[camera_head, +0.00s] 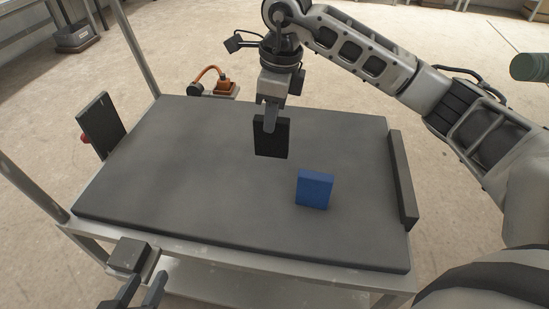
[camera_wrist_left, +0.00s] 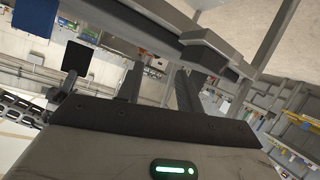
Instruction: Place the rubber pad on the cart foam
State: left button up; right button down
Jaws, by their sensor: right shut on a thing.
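The black rubber pad (camera_head: 272,140) is held upright over the dark grey cart foam (camera_head: 190,170), near its middle. My right gripper (camera_head: 271,122) is shut on the pad's top edge. I cannot tell whether the pad's lower edge touches the foam. In the left wrist view, a dark pad (camera_wrist_left: 77,58) shows at upper left. My left gripper (camera_head: 138,292) is open and empty, low by the cart's front left corner. Its two spread fingers also show in the left wrist view (camera_wrist_left: 158,88).
A blue block (camera_head: 314,190) stands on the foam, right of and nearer than the pad. A dark raised strip (camera_head: 402,178) runs along the cart's right edge. A dark panel (camera_head: 101,124) stands at the left edge. The foam's left half is clear.

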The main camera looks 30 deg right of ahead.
aim_at(272, 145)
notch_tip(272, 145, down, 4)
jog(key=shift+f+b, duration=0.1)
jog(key=shift+b, duration=0.3)
notch_tip(272, 145, down, 4)
jog(key=shift+r+b, duration=0.15)
jog(key=shift+b, duration=0.35)
pick_arm(q)
jog(key=shift+d+r+t+h, duration=0.2)
jog(key=shift+r+t, duration=0.1)
jog(key=shift+r, duration=0.1)
jog(key=shift+d+r+t+h, duration=0.1)
jog(key=shift+r+t+h, duration=0.1)
jog(key=shift+r+t, duration=0.15)
pick_arm(e)
jog(key=c, duration=1.3)
grip_release()
